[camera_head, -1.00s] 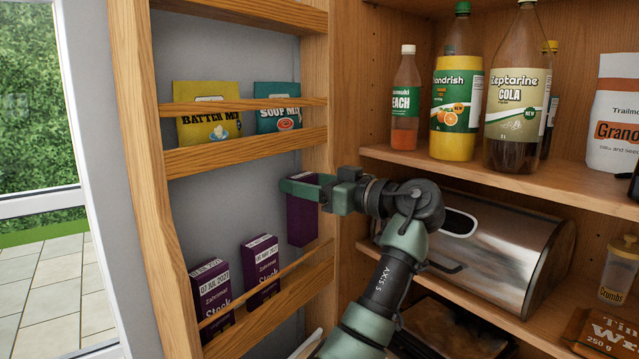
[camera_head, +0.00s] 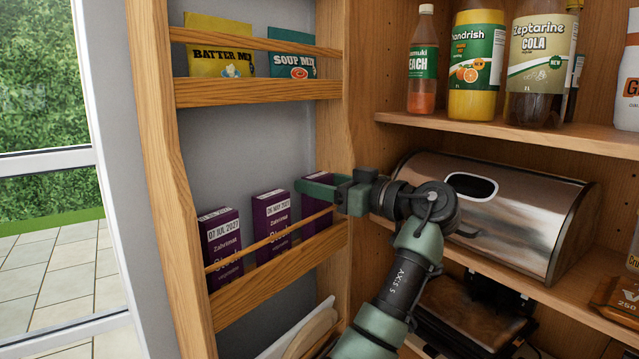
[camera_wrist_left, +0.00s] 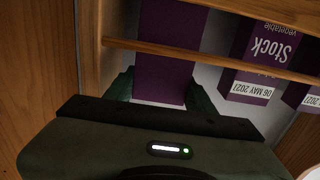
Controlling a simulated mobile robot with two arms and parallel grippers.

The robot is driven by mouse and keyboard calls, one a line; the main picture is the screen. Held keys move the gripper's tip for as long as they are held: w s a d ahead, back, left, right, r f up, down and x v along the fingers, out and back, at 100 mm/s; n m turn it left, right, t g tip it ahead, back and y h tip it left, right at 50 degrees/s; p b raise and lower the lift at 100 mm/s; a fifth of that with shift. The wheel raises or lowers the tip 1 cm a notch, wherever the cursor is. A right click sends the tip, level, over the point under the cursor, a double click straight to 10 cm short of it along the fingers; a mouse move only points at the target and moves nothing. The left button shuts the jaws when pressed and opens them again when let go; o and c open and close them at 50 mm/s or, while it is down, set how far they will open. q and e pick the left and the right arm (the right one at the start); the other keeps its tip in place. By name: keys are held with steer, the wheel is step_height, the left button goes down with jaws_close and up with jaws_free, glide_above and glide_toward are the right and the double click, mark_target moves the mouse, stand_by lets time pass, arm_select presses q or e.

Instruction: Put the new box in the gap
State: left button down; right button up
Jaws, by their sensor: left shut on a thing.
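My left gripper (camera_head: 315,186) is shut on a purple box (camera_head: 312,210) at the right end of the lower door rack. In the left wrist view the held box (camera_wrist_left: 166,45) is between the green fingers, and the rack's thin rail (camera_wrist_left: 205,57) crosses in front of it. Its lower end is behind the rack's front board, and I cannot tell whether it touches the bottom. To its left stand two upright purple stock boxes, one dated 06 May 2027 (camera_head: 271,222) and one dated 07 Jul 2027 (camera_head: 222,240). My right gripper is not in view.
The upper rack holds a yellow batter mix packet (camera_head: 220,62) and a green soup mix packet (camera_head: 292,66). The cupboard on the right has bottles (camera_head: 476,60) on a shelf and a metal bread bin (camera_head: 500,210) below, close to my arm.

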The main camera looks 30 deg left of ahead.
arm_select(q)
steer(key=shift+f+b, duration=0.5)
steer(key=shift+b, duration=0.05)
steer(key=shift+c, duration=2.2)
jaws_free()
steer(key=shift+s+r, duration=0.1)
steer(key=d+b, duration=0.3)
steer(key=d, duration=0.4)
steer(key=shift+s+d, duration=0.3)
steer(key=shift+d, duration=0.05)
